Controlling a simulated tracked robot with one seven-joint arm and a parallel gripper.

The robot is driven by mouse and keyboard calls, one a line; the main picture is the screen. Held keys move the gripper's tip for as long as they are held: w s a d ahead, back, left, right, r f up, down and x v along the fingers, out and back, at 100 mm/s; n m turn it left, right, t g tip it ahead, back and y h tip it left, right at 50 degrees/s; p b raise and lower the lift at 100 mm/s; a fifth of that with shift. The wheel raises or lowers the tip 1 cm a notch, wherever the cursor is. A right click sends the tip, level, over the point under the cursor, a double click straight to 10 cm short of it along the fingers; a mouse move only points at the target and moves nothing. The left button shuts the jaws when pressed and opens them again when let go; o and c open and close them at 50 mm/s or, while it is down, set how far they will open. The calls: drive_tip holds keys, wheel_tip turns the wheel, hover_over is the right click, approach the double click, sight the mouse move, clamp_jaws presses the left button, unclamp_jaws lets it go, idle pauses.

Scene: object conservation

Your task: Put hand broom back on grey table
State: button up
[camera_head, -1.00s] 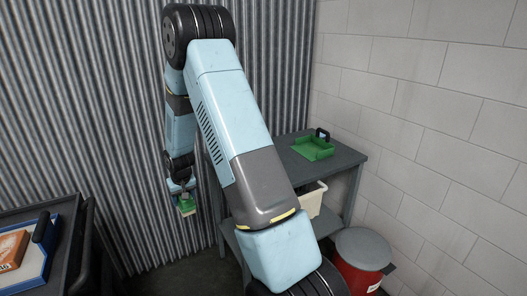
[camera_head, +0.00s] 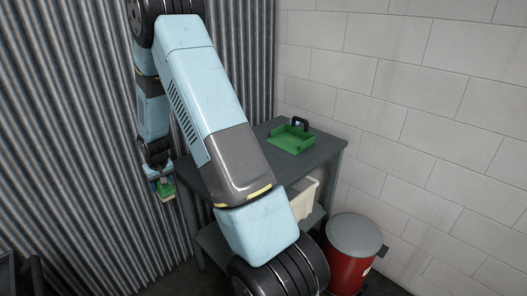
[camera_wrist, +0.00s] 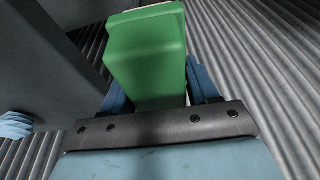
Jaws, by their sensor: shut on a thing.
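My gripper (camera_head: 162,182) hangs at the left of the grey table, close to the corrugated wall. It is shut on the green hand broom (camera_head: 166,191), and the broom's green body (camera_wrist: 147,55) fills the upper middle of the wrist view between the blue fingers. A pale edge shows at the broom's far end. The grey table (camera_head: 328,150) stands in the corner, partly hidden behind my arm. The broom is beside the table's left edge, apart from its top as far as I can tell.
A green dustpan (camera_head: 291,139) with a dark handle lies on the table's back right part. A white bin (camera_head: 302,198) sits on the lower shelf. A red bin with a grey lid (camera_head: 354,236) stands right of the table. A block wall closes the right side.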

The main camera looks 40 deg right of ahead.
drive_tip(key=shift+a, duration=0.35)
drive_tip(key=s+d+r, duration=0.5)
drive_tip(key=s+d, duration=0.1)
drive_tip(key=s, duration=0.3)
drive_tip(key=s+d+r, duration=0.5)
drive_tip(key=s+r, duration=0.1)
drive_tip(key=s, duration=0.3)
drive_tip(key=s+d+r, duration=0.5)
drive_tip(key=s+d, duration=0.1)
drive_tip(key=s, duration=0.3)
drive_tip(key=shift+n, duration=0.3)
drive_tip(key=w+f, duration=0.3)
drive_tip(key=w, duration=0.1)
drive_tip(key=w+f, duration=0.3)
drive_tip(key=w, duration=0.2)
drive_tip(key=w+d+f, duration=0.1)
drive_tip(key=w+f, duration=0.2)
drive_tip(key=w, duration=0.1)
drive_tip(key=shift+w+f, duration=0.1)
drive_tip(key=shift+w, duration=0.25)
drive_tip(key=shift+w+f, duration=0.25)
drive_tip(key=shift+f, duration=1.6)
drive_tip(key=shift+f, duration=0.1)
